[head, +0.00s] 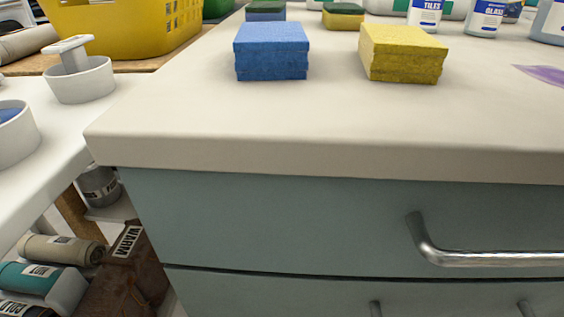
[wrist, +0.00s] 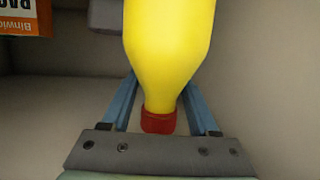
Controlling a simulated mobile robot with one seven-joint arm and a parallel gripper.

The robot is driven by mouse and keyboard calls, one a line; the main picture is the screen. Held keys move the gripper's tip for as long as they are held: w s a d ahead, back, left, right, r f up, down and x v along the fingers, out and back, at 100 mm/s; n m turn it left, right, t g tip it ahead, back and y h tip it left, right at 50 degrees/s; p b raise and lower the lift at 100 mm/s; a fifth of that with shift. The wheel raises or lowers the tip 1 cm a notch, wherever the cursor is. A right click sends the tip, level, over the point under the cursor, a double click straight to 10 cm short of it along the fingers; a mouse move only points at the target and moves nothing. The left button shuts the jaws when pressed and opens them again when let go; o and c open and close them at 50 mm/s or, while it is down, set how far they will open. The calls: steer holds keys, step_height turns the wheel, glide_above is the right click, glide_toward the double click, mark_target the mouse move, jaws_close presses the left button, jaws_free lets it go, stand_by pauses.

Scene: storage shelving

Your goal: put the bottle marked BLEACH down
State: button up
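A yellow bottle (wrist: 168,50) with a red cap (wrist: 158,123) fills the middle of the wrist view, its cap end towards my gripper's palm. No lettering shows on the visible side, so I cannot read BLEACH on it. My gripper (wrist: 160,95) has its two blue fingers on either side of the bottle's tapering neck and appears shut on it. The bottle's far end is cut off by the picture's top edge, so I cannot tell whether it touches a surface. Neither my gripper nor this bottle shows in the head view.
The head view shows a pale countertop (head: 200,125) over drawers, with a blue sponge stack (head: 271,51), a yellow one (head: 402,54) and bottles behind. The front of the top is clear. In the wrist view, an orange box (wrist: 22,18) and a grey object (wrist: 105,15) are near the bottle.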

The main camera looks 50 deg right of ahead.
steer(key=shift+o, duration=0.4)
steer(key=shift+r, duration=0.25)
steer(key=shift+s+a+r+p, duration=0.1)
steer(key=shift+s+a+p, duration=0.15)
steer(key=shift+p, duration=0.25)
steer(key=s+a+p, duration=0.5)
steer(key=s+a, duration=0.2)
steer(key=s, duration=0.3)
steer(key=shift+a, duration=0.35)
